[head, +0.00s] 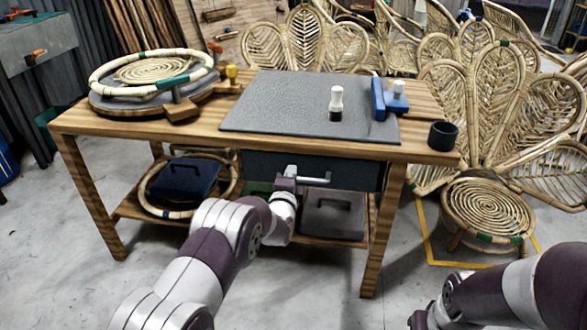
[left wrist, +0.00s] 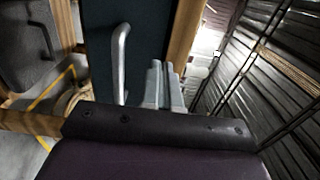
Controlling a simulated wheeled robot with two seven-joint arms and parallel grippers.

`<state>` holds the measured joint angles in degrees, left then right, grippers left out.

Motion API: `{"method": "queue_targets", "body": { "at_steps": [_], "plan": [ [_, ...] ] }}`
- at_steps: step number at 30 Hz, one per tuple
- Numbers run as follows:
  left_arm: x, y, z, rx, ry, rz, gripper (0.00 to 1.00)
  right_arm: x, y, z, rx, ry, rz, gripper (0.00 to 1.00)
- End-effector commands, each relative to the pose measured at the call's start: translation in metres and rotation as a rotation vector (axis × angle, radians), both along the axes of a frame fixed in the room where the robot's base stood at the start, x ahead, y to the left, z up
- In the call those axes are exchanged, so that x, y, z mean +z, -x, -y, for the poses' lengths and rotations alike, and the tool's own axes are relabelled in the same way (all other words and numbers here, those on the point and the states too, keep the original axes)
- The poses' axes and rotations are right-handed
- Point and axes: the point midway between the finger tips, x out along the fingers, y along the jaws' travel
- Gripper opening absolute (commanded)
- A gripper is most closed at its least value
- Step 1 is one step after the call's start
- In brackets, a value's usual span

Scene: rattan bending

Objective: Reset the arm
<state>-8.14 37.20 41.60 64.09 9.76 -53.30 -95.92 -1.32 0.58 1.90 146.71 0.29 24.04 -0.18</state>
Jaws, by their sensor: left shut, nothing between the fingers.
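My left gripper (head: 291,177) is at the front of the workbench (head: 190,119), close to the dark drawer (head: 345,174) under its top. Its fingers are shut and empty, and they also show in the left wrist view (left wrist: 164,85). The drawer's pale bar handle (head: 316,180) lies just to the right of the gripper in the head view. In the left wrist view the handle (left wrist: 120,62) stands to the left of the fingers, apart from them in the picture. My right arm is at the lower right of the head view; its gripper is not clearly visible.
On the bench are a rattan ring (head: 104,78) on a round base, a grey mat (head: 270,105), a white-topped bottle (head: 336,102), a blue tool (head: 378,98) and a dark cup (head: 442,136). The lower shelf holds a dark case (head: 185,178). Rattan chairs (head: 490,205) stand right.

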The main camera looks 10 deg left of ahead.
Motion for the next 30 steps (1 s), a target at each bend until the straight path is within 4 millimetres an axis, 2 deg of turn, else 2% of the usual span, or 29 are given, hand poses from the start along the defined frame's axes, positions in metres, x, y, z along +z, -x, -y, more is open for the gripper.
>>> {"method": "queue_targets", "body": {
  "at_steps": [1,9,13,18,20,22,23,24,26,28,30],
  "plan": [
    [0.003,0.01,0.0,0.0,-0.001,-0.004,0.0,0.007,0.0,0.0,0.0,0.0,0.0,0.38],
    [0.001,0.064,0.0,-0.001,0.0,-0.007,0.0,0.022,0.0,0.0,0.0,0.0,0.0,0.38],
    [-0.001,0.079,0.0,-0.001,0.0,-0.005,0.0,0.025,0.0,0.0,0.0,0.0,0.0,0.38],
    [-0.002,0.083,0.0,0.0,0.021,-0.006,0.0,0.025,0.0,0.0,0.0,0.0,0.0,0.38],
    [-0.01,0.083,0.0,-0.001,0.097,-0.042,0.0,0.024,0.0,0.0,0.0,0.0,0.0,0.38],
    [-0.043,0.092,0.002,0.005,0.254,-0.19,0.0,0.024,0.0,0.0,0.0,0.0,0.0,0.38],
    [-0.062,0.101,0.003,0.019,0.33,-0.285,0.0,0.024,0.0,0.0,0.0,0.0,0.0,0.38],
    [-0.087,0.119,0.005,0.06,0.461,-0.44,0.0,0.025,0.0,0.0,0.0,0.0,0.0,0.38],
    [-0.11,0.158,0.003,0.187,0.677,-0.685,0.0,0.025,0.0,0.0,0.0,0.0,0.0,0.38],
    [-0.114,0.212,-0.005,0.4,0.882,-0.913,0.0,0.025,0.0,0.0,0.0,0.0,0.0,0.38],
    [-0.106,0.264,-0.015,0.612,1.014,-1.057,0.0,0.024,0.0,0.0,0.0,0.0,0.0,0.38]
  ]
}}
